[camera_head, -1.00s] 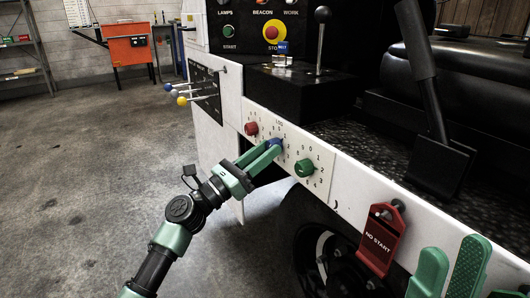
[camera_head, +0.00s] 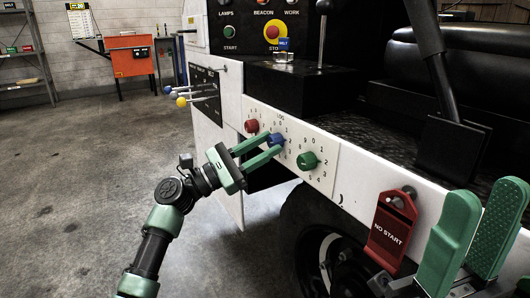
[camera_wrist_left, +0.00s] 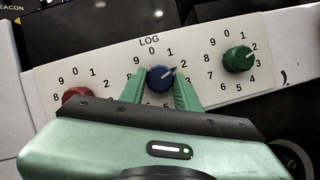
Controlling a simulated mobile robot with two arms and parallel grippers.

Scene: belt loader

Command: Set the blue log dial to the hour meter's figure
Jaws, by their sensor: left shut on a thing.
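The blue log dial (camera_head: 276,140) is the middle knob on the white LOG panel; it also shows in the left wrist view (camera_wrist_left: 160,78). Its white mark points up and right, close to the 2. My left gripper (camera_head: 271,147) has its green fingers on either side of the blue dial and is shut on it, as the left wrist view also shows (camera_wrist_left: 159,90). My right gripper (camera_head: 485,200) is at the lower right, its two fingers apart with nothing seen between them. I cannot make out an hour meter in these views.
A red dial (camera_head: 251,126) and a green dial (camera_head: 307,160) flank the blue one closely. A red NO START tag (camera_head: 391,230) hangs near my right gripper. Levers with blue, white and yellow knobs (camera_head: 182,101) stick out at left. The floor at left is clear.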

